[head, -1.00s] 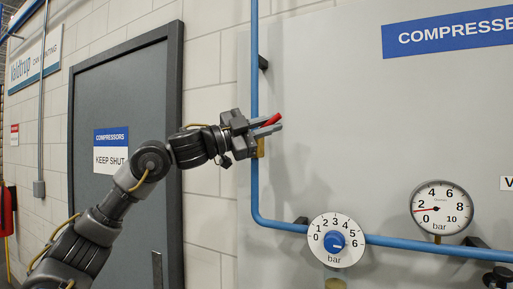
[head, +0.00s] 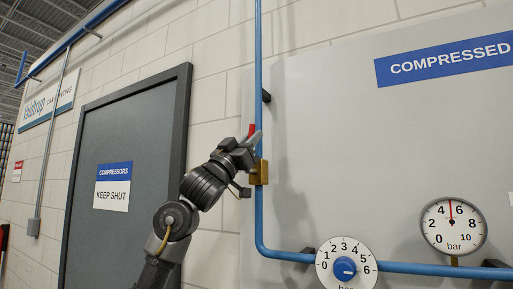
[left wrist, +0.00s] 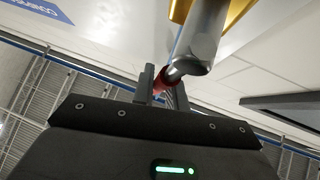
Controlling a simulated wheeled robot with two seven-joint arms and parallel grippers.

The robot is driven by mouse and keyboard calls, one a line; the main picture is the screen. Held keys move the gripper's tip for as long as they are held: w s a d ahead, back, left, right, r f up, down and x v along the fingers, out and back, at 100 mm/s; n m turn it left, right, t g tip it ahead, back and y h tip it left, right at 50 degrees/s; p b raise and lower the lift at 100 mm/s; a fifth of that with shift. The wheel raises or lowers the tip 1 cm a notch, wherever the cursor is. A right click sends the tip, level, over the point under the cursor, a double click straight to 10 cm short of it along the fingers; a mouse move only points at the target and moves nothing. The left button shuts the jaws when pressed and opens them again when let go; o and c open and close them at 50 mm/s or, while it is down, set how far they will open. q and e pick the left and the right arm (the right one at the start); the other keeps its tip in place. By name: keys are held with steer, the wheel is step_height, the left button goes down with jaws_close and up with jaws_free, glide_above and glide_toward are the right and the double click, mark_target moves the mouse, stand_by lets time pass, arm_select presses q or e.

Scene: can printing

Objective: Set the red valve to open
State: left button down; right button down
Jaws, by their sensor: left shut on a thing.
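The red valve's brass body (head: 259,174) sits on the vertical blue pipe (head: 259,60). The red lever end (head: 252,130) points up, roughly along the pipe. My left gripper (head: 250,140) is at the lever and shut on it, just above the brass body. In the left wrist view the red lever (left wrist: 162,80) is between the two fingers, and a grey metal part (left wrist: 203,40) and some brass (left wrist: 180,10) lie beyond it. The gripper partly hides the lever in the head view. My right gripper is in neither view.
A round pressure gauge (head: 453,226) at right has its red needle near 5. A dial with a blue knob (head: 344,268) stands below on the pipe. A grey door (head: 130,165) is at left. A blue sign (head: 440,60) is on the grey panel.

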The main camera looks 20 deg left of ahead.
arm_select(q)
steer(key=shift+a+n+t+y+b, duration=0.15)
steer(key=shift+a+n+t+y, duration=0.15)
steer(key=shift+n+y, duration=0.4)
steer(key=shift+a+n+t+y+b, duration=0.15)
steer(key=shift+n+t+y, duration=0.25)
steer(key=shift+n+y, duration=0.3)
steer(key=shift+a+r, duration=0.1)
steer(key=c, duration=1.4)
jaws_free()
steer(key=shift+s+f, duration=0.1)
steer(key=shift+f, duration=0.15)
steer(key=b+v, duration=0.5)
steer(key=v, duration=0.5)
